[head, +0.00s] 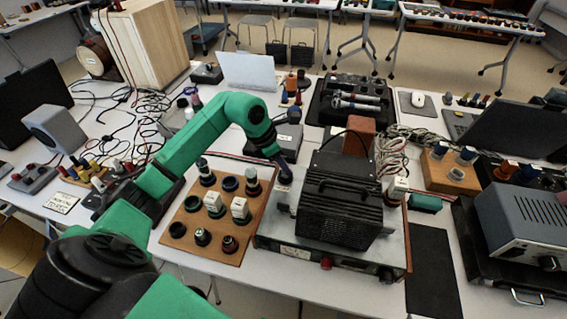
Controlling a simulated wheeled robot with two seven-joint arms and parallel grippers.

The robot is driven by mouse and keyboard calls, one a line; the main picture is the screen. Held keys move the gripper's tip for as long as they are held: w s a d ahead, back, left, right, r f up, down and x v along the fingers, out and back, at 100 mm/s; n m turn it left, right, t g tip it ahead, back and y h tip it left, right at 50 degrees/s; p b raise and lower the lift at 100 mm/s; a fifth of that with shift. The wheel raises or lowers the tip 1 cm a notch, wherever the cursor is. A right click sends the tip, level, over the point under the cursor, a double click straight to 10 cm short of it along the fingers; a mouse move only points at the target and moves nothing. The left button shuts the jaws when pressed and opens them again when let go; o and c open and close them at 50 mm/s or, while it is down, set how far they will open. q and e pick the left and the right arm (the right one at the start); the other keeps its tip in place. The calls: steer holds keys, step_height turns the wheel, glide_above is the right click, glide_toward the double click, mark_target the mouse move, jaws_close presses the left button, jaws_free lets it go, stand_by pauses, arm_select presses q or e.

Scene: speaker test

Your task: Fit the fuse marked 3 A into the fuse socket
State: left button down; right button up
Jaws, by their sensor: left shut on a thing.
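My left gripper (284,174) reaches in from the left on a green arm and points down at the back left corner of the amplifier-like device (341,208). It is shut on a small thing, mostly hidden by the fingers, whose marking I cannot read. A brown board (222,257) left of the device holds several dark round holders. Two white blocks (213,201) (239,208) stand upright in holders there. Another white block (397,187) stands at the device's right side. I cannot read a 3 A mark or make out the fuse socket clearly. My right gripper is not in view.
A black case (350,95) with microphones lies behind the device. A brown block (358,135) and bundled cables stand close behind it. A grey unit (525,222) is at the right; a black mat (431,272) leaves flat room. Cables (115,130) clutter the left.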

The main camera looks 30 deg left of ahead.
arm_select(q)
steer(key=shift+f+b, duration=0.3)
steer(key=shift+f, duration=0.05)
steer(key=c, duration=0.7)
jaws_free()
steer(key=shift+r, duration=0.2)
steer(key=shift+r+p, duration=0.45)
steer(key=shift+p, duration=0.2)
steer(key=b+v, duration=0.2)
steer(key=v, duration=0.9)
steer(key=shift+s+a+r, duration=0.15)
steer(key=shift+s+r, duration=0.05)
steer(key=shift+r, duration=0.1)
